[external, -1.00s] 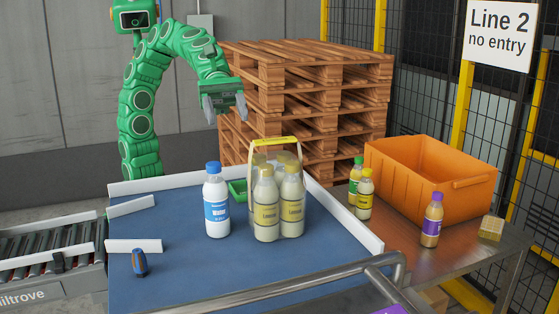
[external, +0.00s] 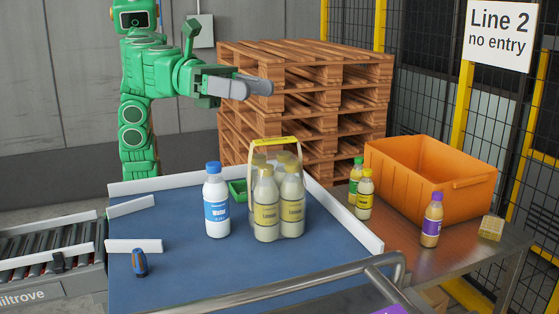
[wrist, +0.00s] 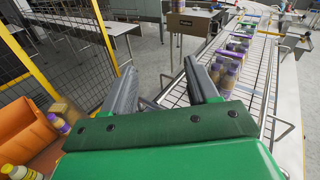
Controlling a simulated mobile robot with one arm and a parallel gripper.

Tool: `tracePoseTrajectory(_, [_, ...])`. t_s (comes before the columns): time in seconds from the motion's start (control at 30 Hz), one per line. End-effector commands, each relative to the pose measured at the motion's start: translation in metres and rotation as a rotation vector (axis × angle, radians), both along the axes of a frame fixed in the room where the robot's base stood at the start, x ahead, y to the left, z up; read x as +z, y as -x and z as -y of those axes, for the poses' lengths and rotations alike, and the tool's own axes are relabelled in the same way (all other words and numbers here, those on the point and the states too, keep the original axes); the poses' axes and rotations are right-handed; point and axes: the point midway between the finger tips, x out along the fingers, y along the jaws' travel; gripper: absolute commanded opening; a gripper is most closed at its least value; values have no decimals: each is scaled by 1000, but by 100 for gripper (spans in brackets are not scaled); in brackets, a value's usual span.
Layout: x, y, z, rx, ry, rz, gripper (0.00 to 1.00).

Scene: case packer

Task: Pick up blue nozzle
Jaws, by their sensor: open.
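A small blue piece with an orange-brown part (external: 140,263), which looks like the blue nozzle, stands on the blue table surface (external: 185,275) at the front left in the external view. It does not show in the wrist view. My gripper (external: 262,85) is raised in front of the pallet stack, well above and behind the table, and points right. Its two grey fingers are spread with nothing between them in the wrist view (wrist: 160,70). My gripper is far from the blue piece.
An orange crate (external: 440,197) and several small bottles stand on the metal table to the right. Low white rails edge the blue surface. Wooden pallets (external: 310,75) stand behind.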

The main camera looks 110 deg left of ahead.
Motion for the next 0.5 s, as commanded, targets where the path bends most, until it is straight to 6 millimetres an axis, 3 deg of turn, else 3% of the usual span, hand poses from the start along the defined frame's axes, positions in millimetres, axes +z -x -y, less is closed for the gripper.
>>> tracePoseTrajectory(0.03, [-2, 6, 12, 27, 7, -8, 59])
tracePoseTrajectory(0.27, [-20, 40, 47, 190, 29, -70, 59])
tracePoseTrajectory(0.5, [-51, 102, 84, 342, 20, -164, 59])
